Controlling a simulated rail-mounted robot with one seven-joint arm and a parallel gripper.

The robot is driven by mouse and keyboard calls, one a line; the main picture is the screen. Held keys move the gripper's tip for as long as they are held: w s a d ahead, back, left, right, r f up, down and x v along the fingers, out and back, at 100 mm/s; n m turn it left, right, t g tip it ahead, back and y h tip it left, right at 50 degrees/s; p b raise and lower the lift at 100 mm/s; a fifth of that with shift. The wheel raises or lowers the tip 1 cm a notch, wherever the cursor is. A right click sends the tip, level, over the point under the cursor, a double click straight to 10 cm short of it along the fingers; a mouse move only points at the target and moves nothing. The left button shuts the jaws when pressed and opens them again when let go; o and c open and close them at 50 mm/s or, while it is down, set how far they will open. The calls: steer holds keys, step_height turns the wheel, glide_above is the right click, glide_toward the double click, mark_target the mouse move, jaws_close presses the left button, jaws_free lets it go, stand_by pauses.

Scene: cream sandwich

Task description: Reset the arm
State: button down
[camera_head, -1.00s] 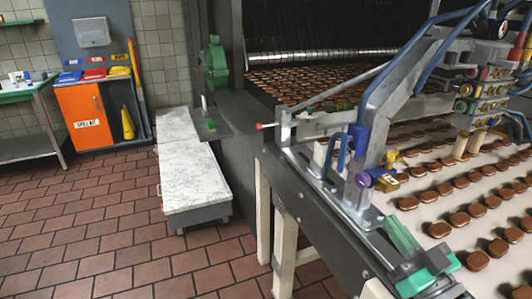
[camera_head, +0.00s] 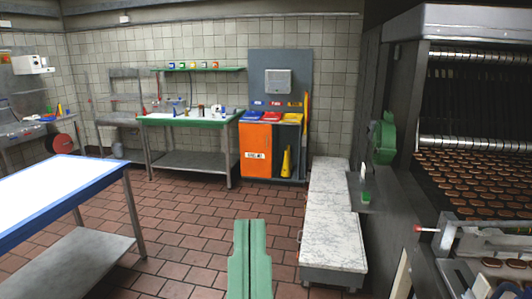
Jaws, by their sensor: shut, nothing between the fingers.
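My gripper (camera_head: 249,224) shows at the bottom middle as two green fingers side by side, pointing up the picture. The fingers are together, with only a thin seam between them, and nothing is held. It is over the tiled floor, left of the marble-topped low bench (camera_head: 333,238) and apart from it. The rest of my arm is out of the picture.
A white-topped table (camera_head: 60,190) stands at left. A green-edged worktable (camera_head: 190,121) and an orange cabinet (camera_head: 257,138) stand at the back. The biscuit machine (camera_head: 480,40), with rows of brown biscuits (camera_head: 480,180), fills the right. The middle tiled floor (camera_head: 190,215) is clear.

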step_height(320, 180, up, 35)
steer(key=p, duration=3)
steer(key=shift+w+f, duration=0.15)
steer(key=shift+w, duration=0.05)
steer(key=shift+d, duration=0.1)
